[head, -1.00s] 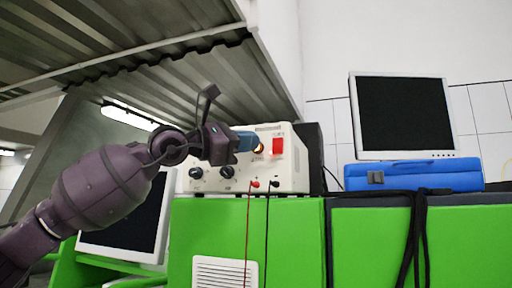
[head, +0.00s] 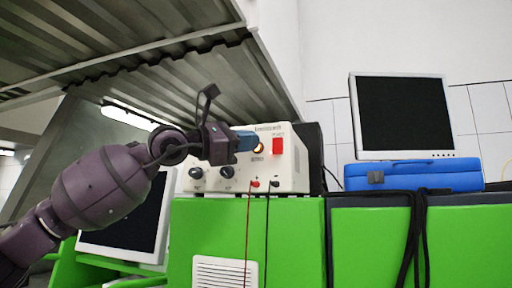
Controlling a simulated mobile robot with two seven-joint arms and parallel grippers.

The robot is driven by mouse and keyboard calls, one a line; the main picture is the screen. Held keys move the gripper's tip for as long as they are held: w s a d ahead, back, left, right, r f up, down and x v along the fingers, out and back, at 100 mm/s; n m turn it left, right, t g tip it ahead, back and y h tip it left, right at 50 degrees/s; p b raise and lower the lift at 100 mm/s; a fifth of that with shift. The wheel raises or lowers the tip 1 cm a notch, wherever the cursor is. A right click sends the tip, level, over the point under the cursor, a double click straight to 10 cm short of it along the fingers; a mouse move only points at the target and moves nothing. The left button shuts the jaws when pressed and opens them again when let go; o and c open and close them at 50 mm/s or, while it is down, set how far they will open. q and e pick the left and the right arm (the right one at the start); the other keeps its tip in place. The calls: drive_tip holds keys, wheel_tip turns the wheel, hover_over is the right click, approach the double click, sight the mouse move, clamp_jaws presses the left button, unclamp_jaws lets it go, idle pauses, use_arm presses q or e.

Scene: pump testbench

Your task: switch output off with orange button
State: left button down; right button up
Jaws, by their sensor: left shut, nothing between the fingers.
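A white power supply box (head: 292,178) stands on the green cabinet. Its orange button (head: 259,148) is lit and shows just at the tip of my left gripper (head: 248,141), partly hidden by it. The left gripper is shut with nothing in it, its bluish fingers pointing right at the front panel. I cannot tell whether the fingertips touch the button. To the right of the button is a red switch (head: 278,146). Two dark knobs (head: 227,172) sit lower on the panel, below the gripper. My right gripper is not in view.
Red and black leads (head: 248,230) hang from the box down the green cabinet (head: 290,235). A monitor (head: 404,115) stands above a blue case (head: 415,175) at right, with black cables (head: 416,235) hanging below. A slanted corrugated panel (head: 110,50) is overhead.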

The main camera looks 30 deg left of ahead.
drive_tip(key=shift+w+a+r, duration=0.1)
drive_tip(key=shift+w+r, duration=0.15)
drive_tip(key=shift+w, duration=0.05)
use_arm(q)
drive_tip(key=shift+w, duration=0.1)
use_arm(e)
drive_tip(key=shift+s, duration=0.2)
use_arm(q)
drive_tip(key=shift+w+a, duration=0.15)
drive_tip(key=shift+w, duration=0.2)
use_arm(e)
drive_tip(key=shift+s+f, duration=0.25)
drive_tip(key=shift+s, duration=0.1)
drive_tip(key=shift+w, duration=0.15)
